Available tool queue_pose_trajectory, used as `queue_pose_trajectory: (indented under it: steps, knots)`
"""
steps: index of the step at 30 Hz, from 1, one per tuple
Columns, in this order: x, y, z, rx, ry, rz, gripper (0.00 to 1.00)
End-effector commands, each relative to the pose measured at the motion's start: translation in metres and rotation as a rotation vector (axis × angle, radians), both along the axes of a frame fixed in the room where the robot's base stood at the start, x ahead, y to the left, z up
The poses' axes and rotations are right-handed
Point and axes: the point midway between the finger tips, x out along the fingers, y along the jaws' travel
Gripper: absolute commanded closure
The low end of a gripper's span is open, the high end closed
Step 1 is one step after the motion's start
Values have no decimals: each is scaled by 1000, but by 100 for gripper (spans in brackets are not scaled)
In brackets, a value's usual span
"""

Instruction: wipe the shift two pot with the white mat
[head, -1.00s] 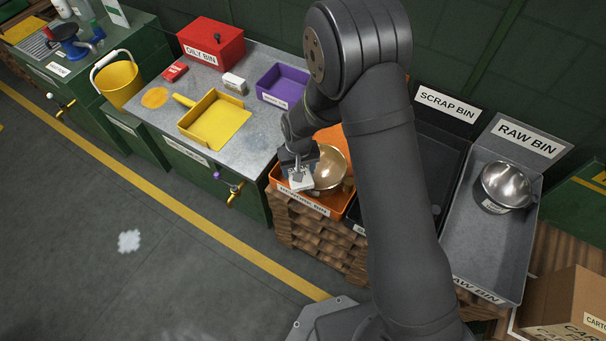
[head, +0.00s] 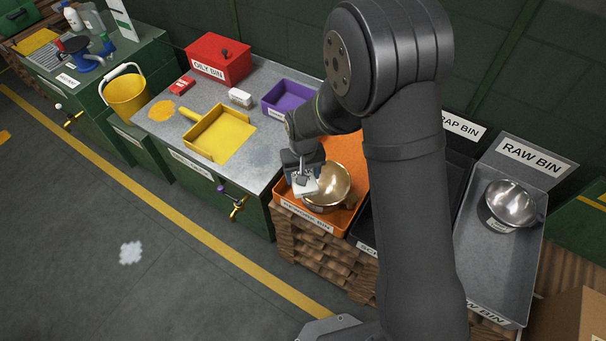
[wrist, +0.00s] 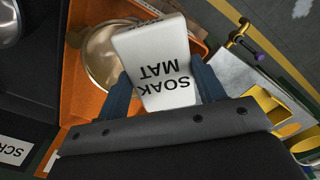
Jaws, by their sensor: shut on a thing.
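My gripper (head: 303,181) is shut on the white mat (wrist: 165,50), a small block marked SOAK MAT. I hold it above the orange rework bin (head: 352,152). A brass-coloured round pot (head: 334,180) sits in that bin; it also shows in the wrist view (wrist: 97,48). A silver pot (head: 510,202) with a small unreadable label stands in the grey raw bin (head: 490,275). I see no readable shift marking on either pot.
The black scrap bin (head: 456,170) lies between the orange and grey bins, partly behind my arm. The bench (head: 180,130) to the left holds a yellow tray (head: 225,135), a purple tray (head: 288,95) and a red oily bin (head: 217,60). A brass tap (head: 238,205) juts out from its front.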

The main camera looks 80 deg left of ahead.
Motion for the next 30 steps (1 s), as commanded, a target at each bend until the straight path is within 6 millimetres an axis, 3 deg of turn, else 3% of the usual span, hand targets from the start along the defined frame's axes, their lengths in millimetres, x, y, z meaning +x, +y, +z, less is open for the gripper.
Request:
queue_pose_trajectory:
  steps: [7,30]
  knots:
    - [0,0,5,1,0,0,67]
    - [0,0,60,0,0,0,67]
